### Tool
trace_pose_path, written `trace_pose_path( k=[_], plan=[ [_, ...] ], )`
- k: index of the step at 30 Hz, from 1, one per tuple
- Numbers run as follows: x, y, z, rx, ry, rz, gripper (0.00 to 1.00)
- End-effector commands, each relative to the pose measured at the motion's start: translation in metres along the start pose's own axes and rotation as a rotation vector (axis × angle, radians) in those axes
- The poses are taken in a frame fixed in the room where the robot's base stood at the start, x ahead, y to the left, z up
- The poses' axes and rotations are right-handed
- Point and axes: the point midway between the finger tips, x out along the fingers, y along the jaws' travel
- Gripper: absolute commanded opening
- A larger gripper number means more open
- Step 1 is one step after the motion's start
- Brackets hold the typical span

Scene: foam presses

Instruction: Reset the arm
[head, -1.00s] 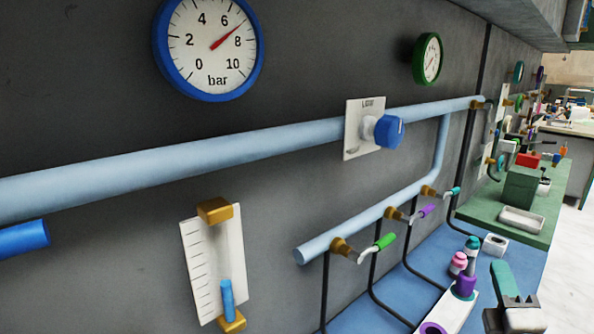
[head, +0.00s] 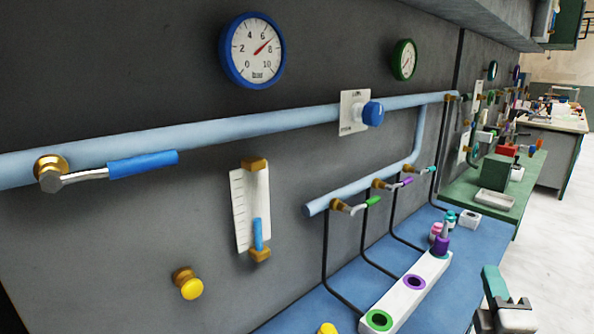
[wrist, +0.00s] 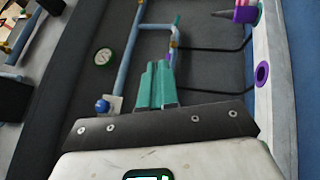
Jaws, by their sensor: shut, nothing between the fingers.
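My gripper (wrist: 157,86) shows in the wrist view with its two teal fingers together and nothing between them. Its teal fingers (head: 495,285) also show at the lower right of the head view, over the front edge of the blue bench (head: 300,318). They are apart from the pipes and the white block (head: 405,292) on the bench.
A blue-handled valve (head: 142,163) and blue knob (head: 372,114) sit on the light-blue pipe (head: 250,123). A blue gauge (head: 253,51) hangs above. The white block has green and purple ringed holes; a purple piece (head: 441,245) stands at its far end. Open floor (head: 560,240) lies right.

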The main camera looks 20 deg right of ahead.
Motion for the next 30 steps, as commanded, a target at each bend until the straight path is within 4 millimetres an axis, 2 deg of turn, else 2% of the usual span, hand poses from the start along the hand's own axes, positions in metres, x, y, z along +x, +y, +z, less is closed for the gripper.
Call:
trace_pose_path(
  k=[5, 10, 14, 17, 20, 23, 24, 27, 30],
  plan=[
    [-0.008, -0.018, 0.0, 0.106, -0.029, -0.081, 0.0],
    [-0.022, -0.046, -0.002, 0.256, -0.075, -0.21, 0.0],
    [-0.041, -0.077, -0.007, 0.398, -0.125, -0.351, 0.0],
    [-0.066, -0.108, -0.016, 0.532, -0.179, -0.506, 0.0],
    [-0.106, -0.146, -0.033, 0.677, -0.258, -0.72, 0.0],
    [-0.158, -0.179, -0.052, 0.792, -0.352, -0.955, 0.0],
    [-0.181, -0.189, -0.059, 0.825, -0.394, -1.051, 0.0],
    [-0.239, -0.206, -0.075, 0.867, -0.499, -1.277, 0.0],
    [-0.29, -0.212, -0.085, 0.865, -0.595, -1.462, 0.0]
  ],
)
